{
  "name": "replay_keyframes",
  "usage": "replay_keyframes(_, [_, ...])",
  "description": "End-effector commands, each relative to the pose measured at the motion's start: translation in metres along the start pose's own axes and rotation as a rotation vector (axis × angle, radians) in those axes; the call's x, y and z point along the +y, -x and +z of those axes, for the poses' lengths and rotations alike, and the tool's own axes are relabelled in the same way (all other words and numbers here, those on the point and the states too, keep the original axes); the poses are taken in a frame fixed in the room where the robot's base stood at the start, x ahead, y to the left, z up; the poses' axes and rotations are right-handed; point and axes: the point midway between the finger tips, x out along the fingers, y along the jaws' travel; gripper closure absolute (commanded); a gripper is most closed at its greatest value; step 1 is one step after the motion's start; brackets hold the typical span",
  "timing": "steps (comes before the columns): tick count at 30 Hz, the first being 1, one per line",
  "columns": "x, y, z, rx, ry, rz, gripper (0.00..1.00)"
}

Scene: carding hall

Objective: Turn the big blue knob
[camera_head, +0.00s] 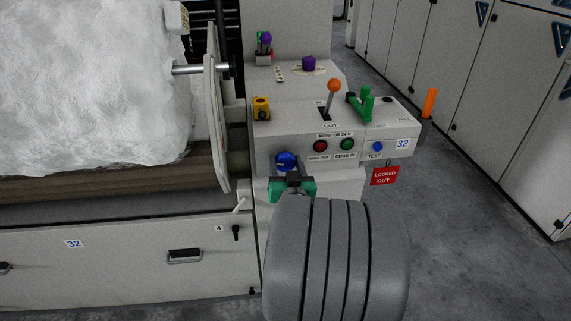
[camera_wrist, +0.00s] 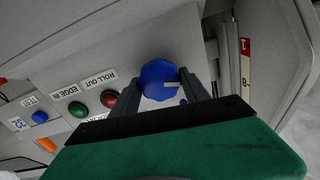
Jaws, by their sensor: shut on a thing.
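The big blue knob (camera_head: 286,160) sits on the front face of the grey control box, left of the red button. In the wrist view the blue knob (camera_wrist: 160,80) shows a lobed rim and a pale pointer mark toward the right. My gripper (camera_head: 288,174) reaches up to the knob from the front. In the wrist view its two dark fingers (camera_wrist: 160,92) stand on either side of the knob, shut on it. The knob's lower edge is partly hidden by my gripper in the head view.
The control box (camera_head: 262,150) also bears a red button (camera_head: 320,146), a green button (camera_head: 347,144), a small blue TEST button (camera_head: 378,147), an orange-topped lever (camera_head: 334,86), a green handle (camera_head: 362,104) and a red LOCKED OUT tag (camera_head: 384,176). A white fibre roll (camera_head: 90,85) is at left.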

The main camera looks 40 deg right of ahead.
Motion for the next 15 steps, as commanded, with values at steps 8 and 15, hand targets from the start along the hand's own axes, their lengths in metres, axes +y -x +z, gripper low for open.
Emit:
replay_keyframes(8, [0.0012, -0.0001, -0.0005, 0.000, -0.209, 0.001, 0.87])
replay_keyframes(15, [0.0014, -0.0001, -0.0003, 0.000, -0.332, 0.000, 0.87])
